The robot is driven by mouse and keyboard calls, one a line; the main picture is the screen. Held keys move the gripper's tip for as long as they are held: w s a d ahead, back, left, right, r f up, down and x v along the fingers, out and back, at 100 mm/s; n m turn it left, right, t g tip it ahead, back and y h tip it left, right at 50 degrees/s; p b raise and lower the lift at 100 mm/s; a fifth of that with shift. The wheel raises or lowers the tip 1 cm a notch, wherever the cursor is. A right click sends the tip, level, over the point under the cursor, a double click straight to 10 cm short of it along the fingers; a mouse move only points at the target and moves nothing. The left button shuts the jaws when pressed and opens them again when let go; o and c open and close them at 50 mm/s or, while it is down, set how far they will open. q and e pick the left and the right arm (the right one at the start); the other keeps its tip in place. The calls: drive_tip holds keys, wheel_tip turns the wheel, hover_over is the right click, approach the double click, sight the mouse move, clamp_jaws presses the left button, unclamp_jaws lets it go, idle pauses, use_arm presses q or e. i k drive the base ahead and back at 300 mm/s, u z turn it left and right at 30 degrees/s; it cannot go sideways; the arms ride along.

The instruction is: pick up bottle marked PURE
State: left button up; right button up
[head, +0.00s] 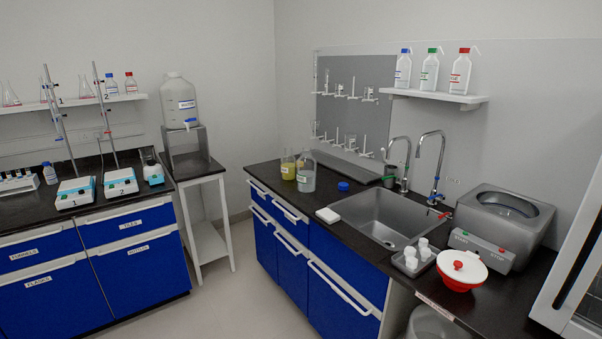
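No label in view is readable as PURE, so I cannot tell which bottle bears that mark. A clear glass bottle with pale liquid (306,180) stands upright on the dark counter left of the sink, with a white label. A bottle with yellow liquid (288,170) stands just beside it on the left. A loose blue cap (343,186) lies on the counter to their right. Three white wash bottles with blue (403,72), green (429,74) and red (460,74) tops stand on the wall shelf. Neither of my grippers is in view.
The sink (375,214) with two taps is right of the bottles. A steel bath (500,225) and a red-white bowl (461,268) stand further right. A large carboy (180,101) sits on a stand. Open floor (235,290) lies between the blue cabinets.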

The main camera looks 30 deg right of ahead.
sight(306, 164)
drive_tip(key=z, duration=0.1)
drive_tip(key=i, duration=0.95)
drive_tip(key=z, duration=0.35)
